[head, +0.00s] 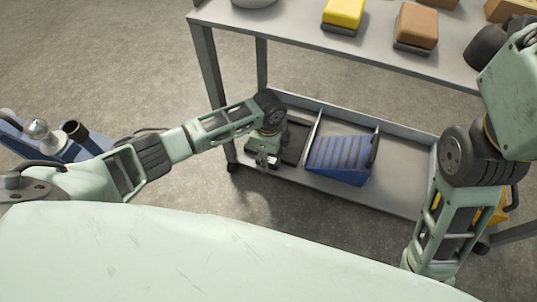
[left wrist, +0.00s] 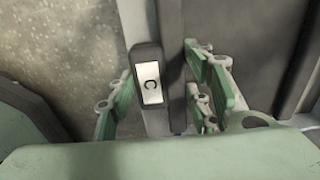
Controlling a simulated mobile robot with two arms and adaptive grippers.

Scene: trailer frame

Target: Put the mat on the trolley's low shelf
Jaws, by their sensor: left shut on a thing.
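The trolley's low shelf (head: 400,192) is a grey tray with raised rims and a thin divider. A dark flat piece, which looks like the mat (head: 293,152), lies in its left bay, partly hidden by my left gripper. My left gripper (head: 265,161) is at the shelf's front left edge, pointing down, shut on the mat's edge or tab. In the left wrist view, a dark tab with a white label marked "C" (left wrist: 150,84) stands between the green fingers of my left gripper (left wrist: 165,100). My right gripper is out of view.
The trolley's top shelf (head: 290,27) overhangs with a yellow box (head: 344,13) and a brown box (head: 416,24). A trolley leg (head: 209,75) stands close to my left arm. The low shelf's right part is bare.

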